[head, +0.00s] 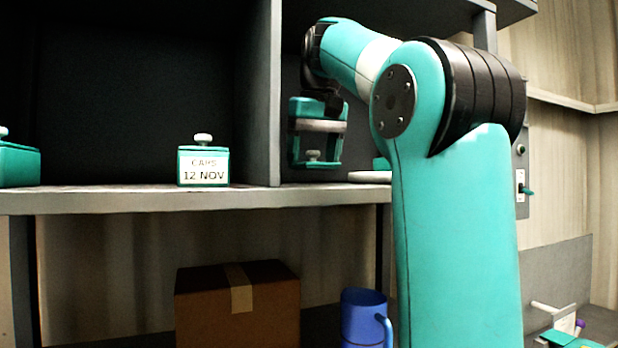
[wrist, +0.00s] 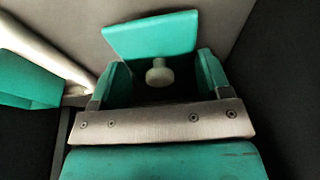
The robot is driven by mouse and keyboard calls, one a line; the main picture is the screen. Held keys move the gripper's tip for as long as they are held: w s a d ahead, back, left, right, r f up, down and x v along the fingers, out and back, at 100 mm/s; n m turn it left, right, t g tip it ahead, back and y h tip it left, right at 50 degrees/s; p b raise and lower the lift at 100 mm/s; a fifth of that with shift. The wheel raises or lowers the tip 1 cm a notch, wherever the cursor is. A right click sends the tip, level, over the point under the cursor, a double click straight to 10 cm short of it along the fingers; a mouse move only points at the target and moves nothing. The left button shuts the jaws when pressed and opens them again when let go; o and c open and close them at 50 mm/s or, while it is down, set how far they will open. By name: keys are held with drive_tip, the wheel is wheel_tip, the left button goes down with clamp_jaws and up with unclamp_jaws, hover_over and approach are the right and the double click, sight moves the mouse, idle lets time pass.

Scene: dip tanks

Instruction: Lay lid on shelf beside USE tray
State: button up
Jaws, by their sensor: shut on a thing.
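The lid is a flat teal plate (head: 322,165) with a pale round knob. My gripper (head: 314,152) points down in the right-hand shelf bay, shut on the lid's knob. In the wrist view the lid (wrist: 150,36) and its knob (wrist: 159,74) show between my gripper's fingers (wrist: 160,78). The lid hangs low, close to the shelf (head: 200,199); I cannot tell whether it touches. A white tray (head: 369,177) lies to its right with a teal thing (head: 381,163) at it, partly hidden by my arm. No USE label is readable.
An upright divider (head: 262,100) stands left of my gripper. Beyond it a lidded teal box (head: 203,167) reads "CAPS 12 NOV", and another teal box (head: 18,165) stands at far left. Below the shelf are a cardboard box (head: 238,305) and a blue mug (head: 363,318).

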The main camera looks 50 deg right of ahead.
sight(312, 157)
wheel_tip(312, 157, down, 3)
drive_tip(key=shift+r+b, duration=0.1)
drive_tip(key=shift+b, duration=0.9)
drive_tip(key=shift+w+a, duration=0.1)
drive_tip(key=shift+w, duration=0.2)
drive_tip(key=shift+s+r, duration=0.1)
drive_tip(key=shift+s, duration=0.05)
drive_tip(key=shift+f, duration=0.25)
drive_tip(key=o, duration=0.9)
drive_tip(key=shift+r, duration=0.1)
drive_tip(key=p+v, duration=0.9)
drive_tip(key=v, duration=0.2)
drive_tip(key=shift+w+p, duration=0.25)
drive_tip(key=shift+p, duration=0.1)
drive_tip(key=shift+s+r+b, duration=0.2)
drive_tip(key=shift+r+b, duration=0.25)
drive_tip(key=shift+r, duration=0.2)
